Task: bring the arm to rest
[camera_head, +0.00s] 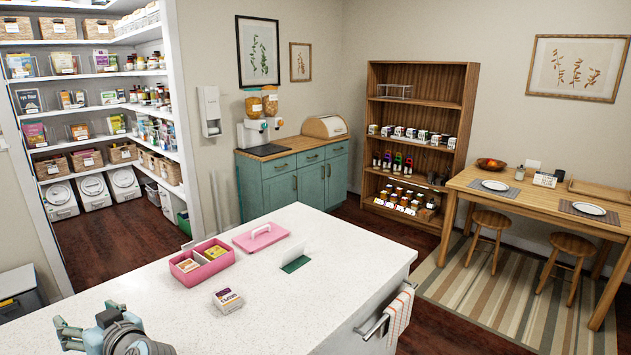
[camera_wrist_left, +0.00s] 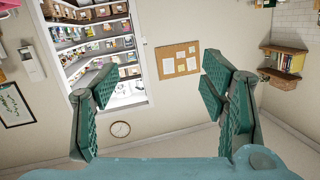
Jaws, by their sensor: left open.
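My left gripper (camera_head: 72,332) shows at the lower left of the head view, over the near left part of the white counter. In the left wrist view the left gripper (camera_wrist_left: 165,95) has its two green fingers spread wide with nothing between them. That view looks out at a wall, with no object near the fingers. My right gripper is in neither view.
The white counter (camera_head: 330,262) holds a pink open box (camera_head: 202,262) with packets inside, its pink lid (camera_head: 261,237), a small packet (camera_head: 228,300) and a green card (camera_head: 295,264). A striped towel (camera_head: 400,310) hangs at the counter's right side.

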